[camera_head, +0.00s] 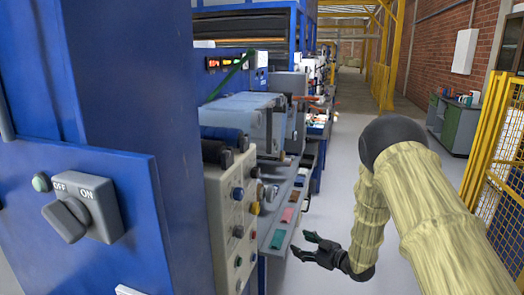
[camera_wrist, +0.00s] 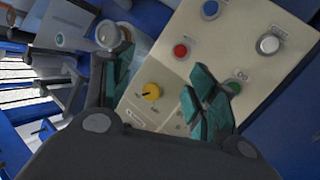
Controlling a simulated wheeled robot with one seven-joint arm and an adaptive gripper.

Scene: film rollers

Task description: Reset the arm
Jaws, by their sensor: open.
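My arm (camera_head: 425,210) reaches in from the right side of the head view, wrapped in a pale tan cover, and bends at a dark joint. My gripper (camera_head: 306,246) hangs at its end, fingers pointing left towards the beige control panel (camera_head: 233,215), apart from it. In the wrist view, the gripper (camera_wrist: 160,95) is open, with nothing between its teal-padded fingers. Beyond them is the panel (camera_wrist: 185,45), with a yellow knob (camera_wrist: 152,91), a red button (camera_wrist: 181,51), a blue button (camera_wrist: 211,9) and a white one (camera_wrist: 268,44).
A blue cabinet (camera_head: 130,80) with an OFF/ON rotary switch (camera_head: 82,208) stands close on the left. Blue machines with rollers (camera_head: 243,108) line the left side. A yellow mesh fence (camera_head: 497,150) and a green cabinet (camera_head: 452,125) stand at right. The grey aisle floor (camera_head: 345,135) is clear.

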